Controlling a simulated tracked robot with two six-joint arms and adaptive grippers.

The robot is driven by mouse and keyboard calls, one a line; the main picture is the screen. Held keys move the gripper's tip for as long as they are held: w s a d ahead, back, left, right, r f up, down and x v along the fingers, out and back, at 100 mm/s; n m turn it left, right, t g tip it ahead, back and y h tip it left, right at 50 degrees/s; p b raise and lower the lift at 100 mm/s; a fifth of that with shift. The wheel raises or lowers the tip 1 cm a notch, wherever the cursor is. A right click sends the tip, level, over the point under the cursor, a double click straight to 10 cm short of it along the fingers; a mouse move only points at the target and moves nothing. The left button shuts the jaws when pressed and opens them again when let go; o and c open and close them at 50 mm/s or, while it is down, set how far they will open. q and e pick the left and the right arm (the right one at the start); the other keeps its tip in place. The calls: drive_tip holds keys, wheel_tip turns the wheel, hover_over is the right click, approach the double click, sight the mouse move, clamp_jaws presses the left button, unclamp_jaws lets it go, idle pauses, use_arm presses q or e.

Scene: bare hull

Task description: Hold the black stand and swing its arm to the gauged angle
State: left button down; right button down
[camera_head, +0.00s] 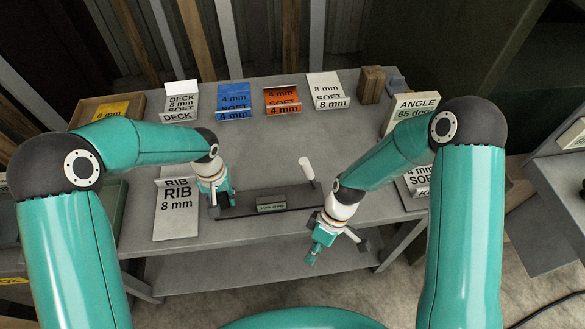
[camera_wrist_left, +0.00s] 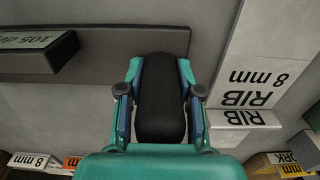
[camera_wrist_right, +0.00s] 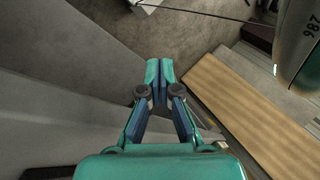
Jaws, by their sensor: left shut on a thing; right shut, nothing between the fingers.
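The black stand (camera_head: 245,208) lies along the front of the grey table, with a long dark base and a small block (camera_wrist_left: 35,55) that reads 105 deg in the left wrist view. My left gripper (camera_head: 222,200) is shut on a black rounded part (camera_wrist_left: 160,100) at the stand's left end. A pale cylinder (camera_head: 306,168) stands tilted near the base's right end; how it joins the stand is unclear. My right gripper (camera_head: 312,256) is shut and empty, apart from the stand, near the table's front edge. A sign (camera_head: 412,108) reads ANGLE 65 deg.
A RIB 8 mm card (camera_head: 177,210) lies left of the stand. DECK 8 mm (camera_head: 181,100), blue 4 mm (camera_head: 234,98), orange 4 mm (camera_head: 283,99) and white 8 mm (camera_head: 327,88) signs stand along the back. A brown block (camera_head: 371,84) stands back right. The table middle is clear.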

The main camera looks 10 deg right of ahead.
sight(310, 174)
drive_tip(key=w+a+r+n+h, duration=0.1)
drive_tip(key=w+r+n, duration=0.1)
drive_tip(key=r+n, duration=0.1)
drive_tip(key=w+a+r+n+h, duration=0.1)
drive_tip(key=w+r+n+h, duration=0.1)
drive_tip(key=w+r+n, duration=0.1)
drive_tip(key=w+a+r+n+h, duration=0.1)
drive_tip(key=w+r+n, duration=0.2)
drive_tip(key=shift+a+r+g+h, duration=0.1)
drive_tip(key=shift+r+g+h, duration=0.25)
drive_tip(key=shift+g+h, duration=0.05)
drive_tip(key=w+r+h, duration=0.1)
drive_tip(key=r, duration=0.1)
drive_tip(key=w+a+r+t+h, duration=0.1)
drive_tip(key=w, duration=0.1)
drive_tip(key=w+a+r+n+t+h, duration=0.1)
drive_tip(key=w+r, duration=0.1)
drive_tip(key=shift+r, duration=0.3)
drive_tip(key=w+a+r+t+h, duration=0.2)
drive_tip(key=w+r+t+h, duration=0.15)
drive_tip(key=r, duration=0.35)
drive_tip(key=x, duration=0.9)
drive_tip(key=shift+a+f+y, duration=0.2)
drive_tip(key=shift+f+y, duration=0.25)
drive_tip(key=shift+f, duration=0.15)
